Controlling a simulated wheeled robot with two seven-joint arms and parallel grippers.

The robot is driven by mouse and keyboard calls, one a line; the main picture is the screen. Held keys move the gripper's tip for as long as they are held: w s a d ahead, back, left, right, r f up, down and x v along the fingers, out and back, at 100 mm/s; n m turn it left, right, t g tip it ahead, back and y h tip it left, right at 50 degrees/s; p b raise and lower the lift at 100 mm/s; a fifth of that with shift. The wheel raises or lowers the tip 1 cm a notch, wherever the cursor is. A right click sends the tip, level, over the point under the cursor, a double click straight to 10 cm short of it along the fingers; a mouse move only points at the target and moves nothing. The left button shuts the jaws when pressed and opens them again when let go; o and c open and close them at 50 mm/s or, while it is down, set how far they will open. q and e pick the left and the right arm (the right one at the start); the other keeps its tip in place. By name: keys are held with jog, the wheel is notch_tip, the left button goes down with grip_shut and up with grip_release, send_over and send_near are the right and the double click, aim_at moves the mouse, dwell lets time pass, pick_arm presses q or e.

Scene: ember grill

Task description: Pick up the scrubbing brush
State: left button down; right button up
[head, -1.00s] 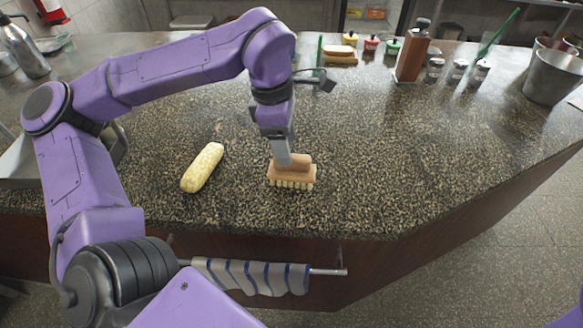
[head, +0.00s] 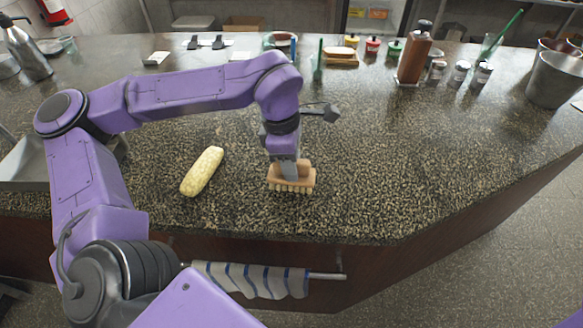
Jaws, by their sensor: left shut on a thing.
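The scrubbing brush (head: 293,185) has a tan wooden body and pale bristles pointing down. It is near the counter's front edge, in the middle of the head view. My left gripper (head: 288,170) reaches down onto it from above and is shut on its upper part. The fingertips are partly hidden against the brush. The bristles are at or very close to the counter top; I cannot tell if there is a gap. My right gripper is not in view.
A pale yellow corn cob (head: 202,171) lies left of the brush on the speckled counter (head: 400,170). A brown bottle (head: 414,55), jars and a metal bucket (head: 555,78) stand at the back right. A striped towel (head: 250,279) hangs on the front rail. The counter right of the brush is clear.

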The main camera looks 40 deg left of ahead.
pick_arm(q)
notch_tip(320, 180, up, 3)
jog(key=shift+w+r+b, duration=0.1)
jog(key=shift+b, duration=0.35)
jog(key=s+d+r+b, duration=0.2)
jog(key=s+d+r, duration=0.2)
jog(key=s+r, duration=0.5)
jog(key=s, duration=0.4)
jog(key=shift+s+r+b, duration=0.35)
jog(key=shift+r, duration=0.05)
